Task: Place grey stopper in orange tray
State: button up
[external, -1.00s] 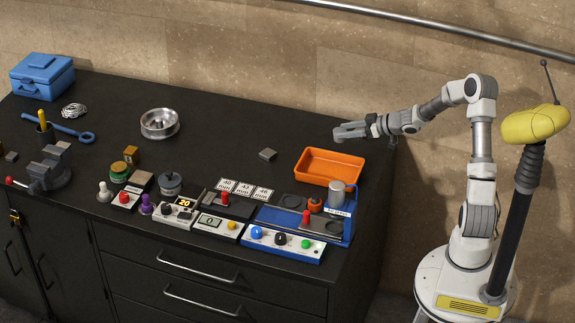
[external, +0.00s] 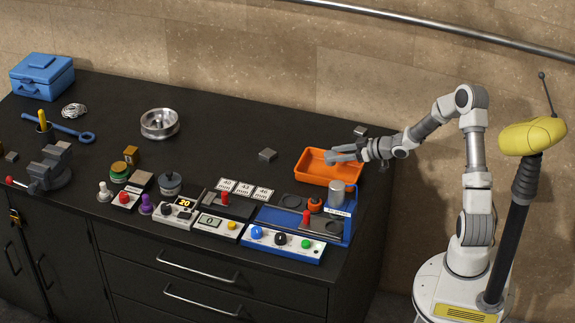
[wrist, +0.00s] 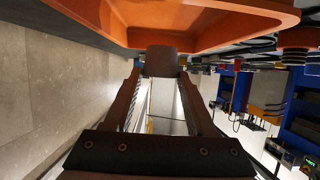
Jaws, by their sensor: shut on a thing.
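The orange tray (external: 313,178) lies on the black bench near its right end; in the wrist view its wall (wrist: 215,38) fills the top. My gripper (external: 331,157) reaches in from the right over the back part of the tray. In the wrist view my gripper (wrist: 161,66) is shut on a small dark grey-brown piece, which I take for the grey stopper (wrist: 161,62). The stopper shows against the tray's edge there; I cannot tell whether it touches.
A blue press (external: 280,218) with a metal cylinder (external: 337,193) stands just in front of the tray. A grey block (external: 267,155) lies to the left, another (external: 360,131) behind my gripper. The bench between the steel bowl (external: 160,123) and the tray is mostly clear.

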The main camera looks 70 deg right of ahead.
jog(key=shift+f+b, duration=0.5)
jog(key=shift+f, duration=1.55)
jog(key=shift+f, duration=0.1)
jog(key=shift+f, duration=0.15)
jog(key=o, duration=1.3)
jog(key=shift+o, duration=0.2)
jog(key=shift+s+r, duration=0.2)
jog(key=shift+r, duration=0.2)
jog(key=p+v, duration=0.2)
jog(key=v, duration=0.9)
jog(key=shift+s+r, duration=0.1)
jog(key=shift+s, duration=0.15)
jog(key=shift+w+a, duration=0.1)
